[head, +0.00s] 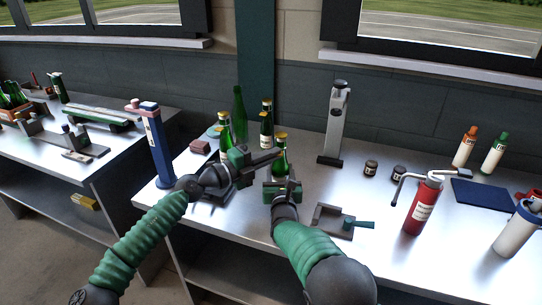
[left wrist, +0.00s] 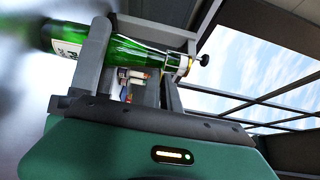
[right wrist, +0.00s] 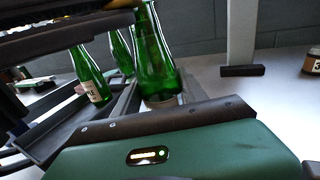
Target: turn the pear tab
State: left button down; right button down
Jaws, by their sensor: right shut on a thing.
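A green bottle (head: 280,162) stands upright on the bench between my grippers; it also shows in the left wrist view (left wrist: 120,47) and the right wrist view (right wrist: 157,72). I cannot read a pear mark on it. A small black knob-like tab (left wrist: 204,60) sticks out by its gold-coloured top (left wrist: 178,63). My left gripper (head: 274,155) is open, with its fingers spread around the upper bottle, apart from the tab. My right gripper (head: 283,186) is shut on the bottle low down.
Other green bottles (head: 225,130) stand close behind and left. A grey press (head: 335,125) stands at the back and a blue post (head: 155,148) at the left. A red cylinder (head: 423,205) and a grey fixture with green handle (head: 333,221) are to the right.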

pick_arm(q)
jog(key=c, duration=1.6)
grip_release()
jog(key=shift+w+f, duration=0.1)
jog(key=shift+f, duration=0.1)
pick_arm(e)
jog(key=shift+w+d+r, duration=0.1)
jog(key=shift+w, duration=0.05)
pick_arm(q)
jog(key=shift+r, duration=0.1)
jog(key=v, duration=1.2)
pick_arm(e)
jog(key=c, duration=0.6)
grip_release()
jog(key=shift+o, duration=0.2)
